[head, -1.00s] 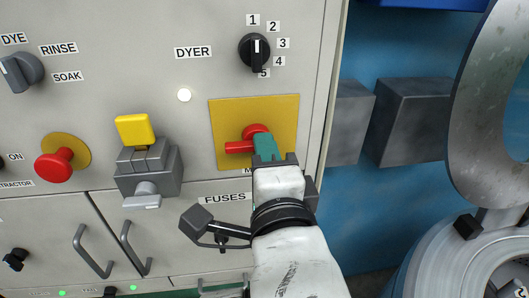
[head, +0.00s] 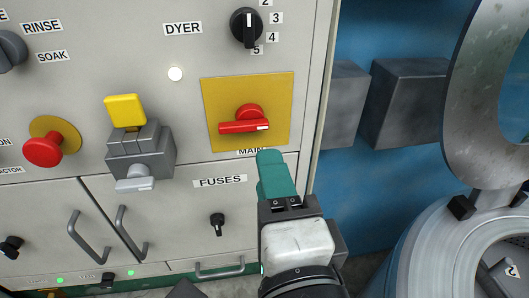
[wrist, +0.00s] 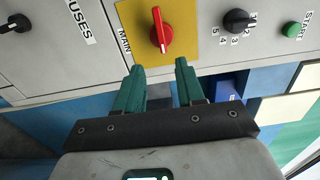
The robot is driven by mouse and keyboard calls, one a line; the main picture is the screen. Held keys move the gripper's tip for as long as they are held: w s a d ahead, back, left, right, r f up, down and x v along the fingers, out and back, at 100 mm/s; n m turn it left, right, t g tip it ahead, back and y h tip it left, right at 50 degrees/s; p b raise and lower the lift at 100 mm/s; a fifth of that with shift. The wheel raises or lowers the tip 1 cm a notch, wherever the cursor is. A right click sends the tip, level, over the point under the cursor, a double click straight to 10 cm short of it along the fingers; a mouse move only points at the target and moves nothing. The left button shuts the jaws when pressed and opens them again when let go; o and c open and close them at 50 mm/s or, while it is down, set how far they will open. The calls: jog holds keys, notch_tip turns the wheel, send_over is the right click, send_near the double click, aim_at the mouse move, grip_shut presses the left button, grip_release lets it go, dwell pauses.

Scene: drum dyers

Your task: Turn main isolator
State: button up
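The main isolator is a red rotary handle (head: 244,126) on a yellow square plate (head: 282,98), above the MAIN label. In the head view its bar lies nearly level, with the white-marked end to the right. In the wrist view the red handle (wrist: 160,32) stands beyond the fingertips, roughly between them. My gripper (head: 275,162) is below the plate in the head view, in front of the panel and apart from the handle. In the wrist view its two green fingers (wrist: 159,72) are spread with nothing between them.
A black DYER selector (head: 246,28) is above the plate. A yellow-topped grey switch box (head: 140,150) and a red mushroom button (head: 43,149) are to the left. A black FUSES knob (head: 217,223) is below. Grey boxes (head: 407,100) and a drum machine (head: 440,245) stand right.

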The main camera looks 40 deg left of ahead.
jog(key=shift+p+v, duration=0.4)
jog(key=shift+v, duration=0.55)
jog(key=shift+r, duration=0.15)
